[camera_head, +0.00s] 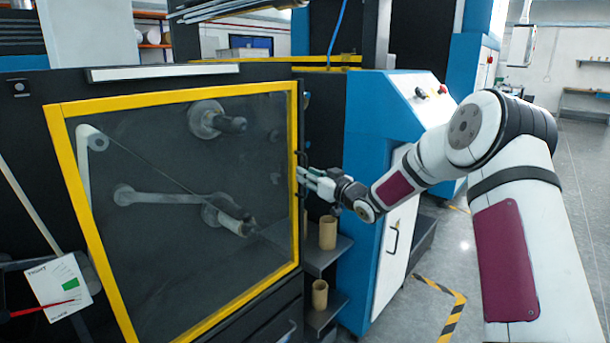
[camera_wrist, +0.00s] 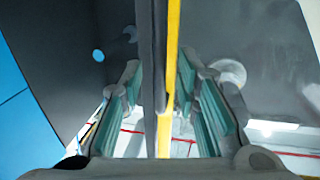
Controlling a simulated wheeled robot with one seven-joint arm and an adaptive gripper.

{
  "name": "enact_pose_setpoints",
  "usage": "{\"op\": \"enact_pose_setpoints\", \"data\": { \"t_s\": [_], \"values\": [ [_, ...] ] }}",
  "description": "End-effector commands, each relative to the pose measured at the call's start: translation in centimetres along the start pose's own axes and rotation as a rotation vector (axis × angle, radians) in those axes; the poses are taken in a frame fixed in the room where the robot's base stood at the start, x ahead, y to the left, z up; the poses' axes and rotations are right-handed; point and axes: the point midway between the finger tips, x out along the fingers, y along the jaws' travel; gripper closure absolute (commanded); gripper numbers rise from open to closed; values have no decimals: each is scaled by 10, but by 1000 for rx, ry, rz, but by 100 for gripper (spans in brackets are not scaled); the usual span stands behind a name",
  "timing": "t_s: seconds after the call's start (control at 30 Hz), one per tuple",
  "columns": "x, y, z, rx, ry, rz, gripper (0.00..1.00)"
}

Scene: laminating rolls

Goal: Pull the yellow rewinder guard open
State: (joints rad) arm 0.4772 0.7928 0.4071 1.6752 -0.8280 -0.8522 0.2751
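The rewinder guard is a see-through panel in a yellow frame (camera_head: 295,215) on the front of the dark machine. I cannot tell whether it is fully closed or slightly ajar. A dark handle (camera_head: 301,158) shows at its right edge. My gripper (camera_head: 304,176) is at that edge, beside the handle, about mid-height. In the wrist view the two green-padded fingers of my gripper (camera_wrist: 158,105) are apart, one on each side of a dark upright bar (camera_wrist: 147,55) and the yellow frame (camera_wrist: 173,45). Gaps show beside both fingers. The contact area lower down is partly hidden.
Rollers (camera_head: 215,120) show behind the panel. Cardboard cores (camera_head: 327,232) stand on shelves below my gripper. A blue and white cabinet (camera_head: 372,130) stands close on the right. A paper card (camera_head: 58,287) is at the lower left. Grey floor (camera_head: 425,310) is open at the right.

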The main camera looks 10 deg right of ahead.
Motion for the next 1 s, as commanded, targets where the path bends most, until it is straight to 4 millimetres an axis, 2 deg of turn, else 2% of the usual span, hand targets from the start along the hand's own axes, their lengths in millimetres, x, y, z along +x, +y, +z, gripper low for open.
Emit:
{"op": "enact_pose_setpoints", "data": {
  "t_s": [0.2,0.53,0.57,0.67,1.0],
  "values": [
    [20,0,0,0,0,0,71],
    [23,0,0,0,-1,1,71],
    [23,0,0,0,-1,1,75],
    [23,0,0,0,-1,1,98],
    [24,-2,0,-1,0,0,100]
  ]
}}
